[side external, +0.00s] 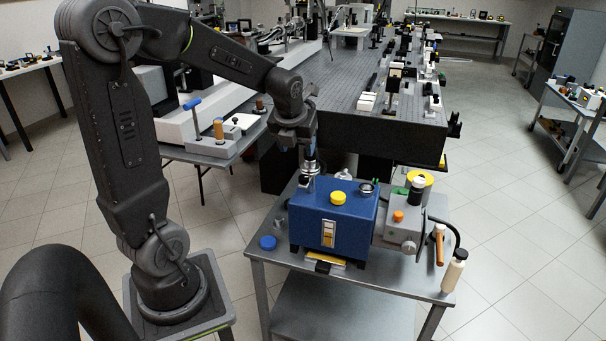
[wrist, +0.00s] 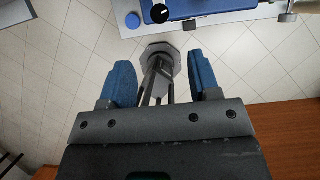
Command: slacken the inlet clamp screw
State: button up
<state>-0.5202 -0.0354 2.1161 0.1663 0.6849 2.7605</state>
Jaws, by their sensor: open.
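My gripper (wrist: 163,75) shows in the wrist view with two blue fingers spread apart. A grey many-sided metal part (wrist: 160,52) with a narrow shaft appears between and beyond the fingers; I cannot tell whether it touches them. In the side view my gripper (side external: 310,152) points down at the back left of a blue pump-like housing (side external: 310,222), close above a shiny metal fitting (side external: 307,181). The inlet clamp screw cannot be made out for certain in either view.
The housing stands on a grey metal cart (side external: 284,268). A blue cap (side external: 267,242) lies at the cart's left. A bottle (side external: 454,271) and wooden-handled tool (side external: 439,244) are at its right edge.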

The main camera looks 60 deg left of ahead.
aim_at(304, 177)
jog(key=x, duration=1.2)
jog(key=shift+d+f, duration=0.1)
jog(key=shift+f, duration=0.05)
jog(key=shift+c, duration=0.2)
jog(key=c, duration=0.9)
jog(key=shift+n, duration=0.4)
jog(key=shift+w+d+n+g+y, duration=0.1)
jog(key=shift+n+g+y, duration=0.3)
jog(key=shift+n, duration=0.95)
jog(key=shift+n+g+y, duration=0.1)
jog(key=shift+n+g, duration=0.5)
jog(key=shift+n, duration=0.75)
jog(key=o, duration=0.9)
